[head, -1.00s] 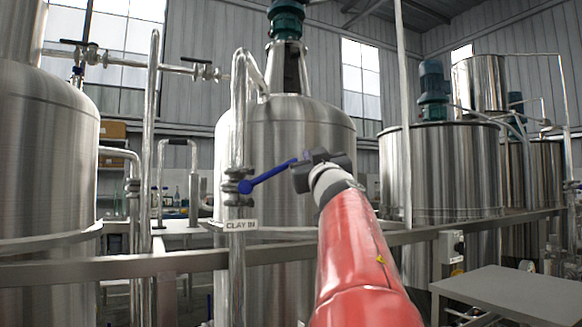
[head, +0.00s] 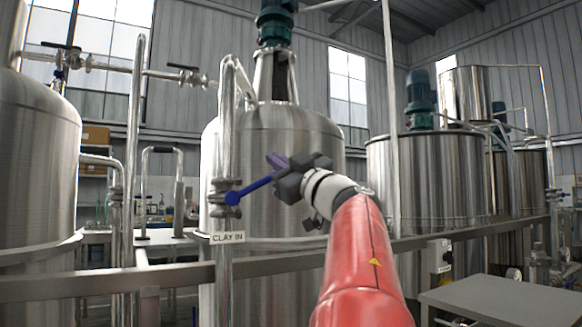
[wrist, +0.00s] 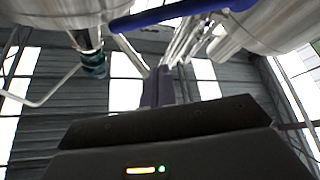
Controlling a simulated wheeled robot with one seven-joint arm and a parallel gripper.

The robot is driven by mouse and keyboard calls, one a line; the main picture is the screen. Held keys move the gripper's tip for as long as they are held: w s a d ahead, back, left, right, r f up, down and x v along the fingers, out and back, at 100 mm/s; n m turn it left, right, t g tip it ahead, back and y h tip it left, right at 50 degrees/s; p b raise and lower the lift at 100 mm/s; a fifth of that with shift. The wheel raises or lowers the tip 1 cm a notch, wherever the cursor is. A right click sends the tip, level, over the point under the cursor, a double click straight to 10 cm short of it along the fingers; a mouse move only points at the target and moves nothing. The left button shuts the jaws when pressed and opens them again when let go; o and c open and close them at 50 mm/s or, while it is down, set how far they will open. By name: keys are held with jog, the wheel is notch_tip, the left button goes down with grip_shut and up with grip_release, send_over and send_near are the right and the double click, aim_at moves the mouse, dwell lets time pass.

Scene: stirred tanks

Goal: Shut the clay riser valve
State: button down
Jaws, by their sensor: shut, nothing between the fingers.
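The clay riser valve has a blue lever (head: 250,190) on the vertical steel riser pipe (head: 226,120), just above a sign (head: 227,238) reading "CLAY IN". The lever points right and slightly up from its hub. My gripper (head: 277,160) is shut and empty, its fingertips close to the lever's outer end and a little above it in the head view. Whether they touch cannot be told. In the wrist view the blue lever (wrist: 180,14) crosses the top of the picture, beyond my gripper's shut fingers (wrist: 157,88).
A large steel tank (head: 310,135) stands close behind the riser. Another tank (head: 40,160) is at the left. A steel rail (head: 120,282) runs across in front of the tanks. A grey table (head: 510,300) is at the lower right.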

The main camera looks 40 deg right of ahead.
aim_at(262, 183)
jog(key=shift+w+d+f+b, duration=0.15)
jog(key=shift+w+d+f, duration=0.2)
jog(key=shift+w, duration=0.2)
jog(key=shift+w+d+f+b, duration=0.15)
jog(key=shift+w+d+f, duration=0.15)
jog(key=shift+w, duration=0.3)
jog(key=shift+w+d+f+b, duration=0.15)
jog(key=shift+w+d+f, duration=0.15)
jog(key=shift+w, duration=0.25)
jog(key=shift+f, duration=0.1)
jog(key=shift+d+f+m+h, duration=0.1)
jog(key=shift+f+m+h, duration=0.1)
jog(key=shift+m+h, duration=0.3)
jog(key=shift+f+m, duration=0.15)
jog(key=shift+m, duration=0.25)
jog(key=shift+s+d+f+m+h, duration=0.1)
jog(key=shift+d+f+m+h, duration=0.1)
jog(key=shift+f+m+h, duration=0.7)
jog(key=shift+s+d+f+m+h, duration=0.1)
jog(key=shift+d+f+m+h, duration=0.25)
jog(key=shift+m+h, duration=1)
jog(key=shift+d+f+m+h, duration=0.1)
jog(key=shift+f+m+h, duration=0.55)
jog(key=shift+m, duration=1.1)
jog(key=shift+f, duration=0.1)
